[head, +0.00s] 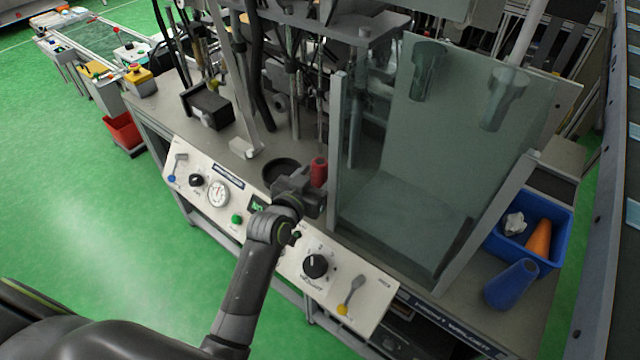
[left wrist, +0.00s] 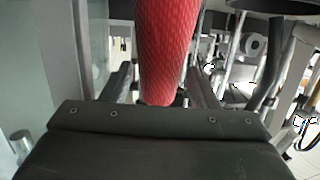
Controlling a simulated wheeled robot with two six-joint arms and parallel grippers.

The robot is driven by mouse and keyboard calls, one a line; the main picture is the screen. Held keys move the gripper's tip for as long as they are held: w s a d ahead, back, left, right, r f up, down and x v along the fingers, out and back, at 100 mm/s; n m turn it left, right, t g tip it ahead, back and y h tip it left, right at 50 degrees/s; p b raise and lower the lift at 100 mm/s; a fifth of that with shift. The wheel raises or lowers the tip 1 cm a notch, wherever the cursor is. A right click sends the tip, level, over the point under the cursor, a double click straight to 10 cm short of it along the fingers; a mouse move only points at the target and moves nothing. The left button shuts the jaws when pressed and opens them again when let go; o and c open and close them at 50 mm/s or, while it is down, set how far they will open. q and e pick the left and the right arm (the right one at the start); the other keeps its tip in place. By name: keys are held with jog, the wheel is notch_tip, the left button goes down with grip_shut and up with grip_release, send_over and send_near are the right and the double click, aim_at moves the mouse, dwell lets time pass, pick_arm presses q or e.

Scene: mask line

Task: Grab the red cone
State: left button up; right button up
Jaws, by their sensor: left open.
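The red cone (head: 319,170) stands on the grey machine table, just left of the glass panel's frame. In the left wrist view the red cone (left wrist: 160,50) fills the upper middle, with a textured red surface. My left gripper (head: 312,186) is at the cone, and its fingers (left wrist: 160,85) lie on either side of it, open, with the cone between them. The cone's lower part is hidden by the gripper in the head view. My right gripper is in neither view.
A transparent panel (head: 400,215) stands close to the right of the gripper. A black round dish (head: 281,170) is to its left. A control panel (head: 235,205) with knobs runs along the front edge.

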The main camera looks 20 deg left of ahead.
pick_arm(q)
grip_shut()
dwell(0.3)
jog(key=shift+r, duration=0.1)
